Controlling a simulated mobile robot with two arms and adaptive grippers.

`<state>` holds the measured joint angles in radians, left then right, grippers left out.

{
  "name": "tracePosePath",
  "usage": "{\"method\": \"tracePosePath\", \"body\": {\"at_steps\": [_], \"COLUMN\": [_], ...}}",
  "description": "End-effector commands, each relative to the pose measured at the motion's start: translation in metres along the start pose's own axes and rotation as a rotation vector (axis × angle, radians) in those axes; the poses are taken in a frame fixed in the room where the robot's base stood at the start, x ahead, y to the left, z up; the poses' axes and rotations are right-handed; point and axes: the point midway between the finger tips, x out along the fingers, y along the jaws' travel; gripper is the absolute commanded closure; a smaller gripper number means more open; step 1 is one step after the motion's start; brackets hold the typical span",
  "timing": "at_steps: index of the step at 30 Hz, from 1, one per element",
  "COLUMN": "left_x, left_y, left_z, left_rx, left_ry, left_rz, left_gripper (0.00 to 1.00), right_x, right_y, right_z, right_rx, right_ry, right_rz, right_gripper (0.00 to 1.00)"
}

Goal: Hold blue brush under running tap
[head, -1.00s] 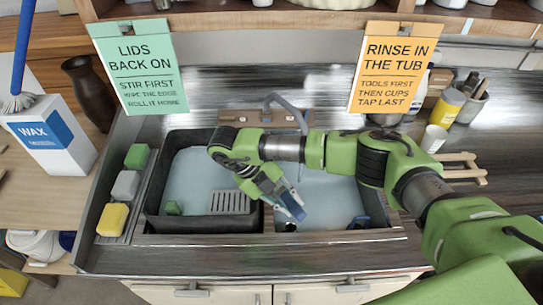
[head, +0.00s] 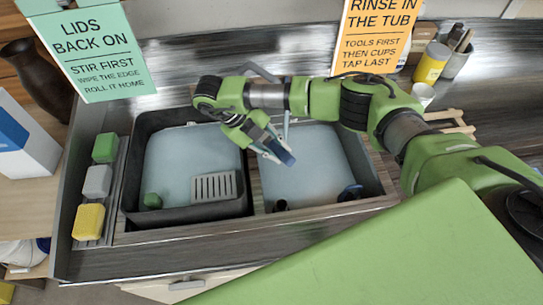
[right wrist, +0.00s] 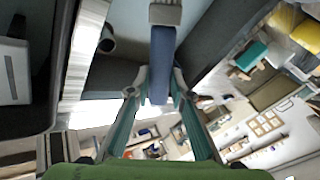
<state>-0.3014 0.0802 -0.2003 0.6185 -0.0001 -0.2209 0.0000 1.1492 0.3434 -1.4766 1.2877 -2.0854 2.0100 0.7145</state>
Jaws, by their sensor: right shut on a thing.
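My right gripper (head: 273,143) is shut on the blue brush (head: 284,157) above the right basin (head: 310,185), near its divider with the dark tub (head: 130,185). In the right wrist view the brush's blue handle (right wrist: 161,62) lies between the fingers of the gripper (right wrist: 160,84), with a grey-beige block at its upper end. The grey tap (head: 262,72) rises behind the sink; my arm hides part of it. A thin pale upright strip shows beside the gripper; I cannot tell whether it is tap or water. My left gripper is not in view.
Green, grey and yellow sponges (head: 97,181) line the sink's left side. The tub holds a grey grate (head: 213,187) and a green piece (head: 152,201). A dark blue object (head: 350,192) lies in the right basin's front corner. Two signs hang behind. A yellow can (head: 432,63) stands back right.

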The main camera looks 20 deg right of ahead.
Motion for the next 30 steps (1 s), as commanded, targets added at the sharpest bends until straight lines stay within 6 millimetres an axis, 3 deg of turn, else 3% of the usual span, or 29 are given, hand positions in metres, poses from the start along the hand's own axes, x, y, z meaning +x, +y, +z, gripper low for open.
{"method": "tracePosePath", "body": {"at_steps": [5, 30], "left_x": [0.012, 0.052], "left_y": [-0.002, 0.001], "left_z": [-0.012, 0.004], "left_rx": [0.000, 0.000], "left_ry": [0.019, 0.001], "left_rz": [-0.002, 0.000], "left_gripper": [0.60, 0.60], "right_x": [0.012, 0.051], "right_y": [-0.013, -0.071], "right_z": [0.008, 0.035], "right_rx": [0.003, 0.002], "right_ry": [0.000, -0.001], "right_rz": [-0.001, 0.000], "right_gripper": [1.00, 1.00]}}
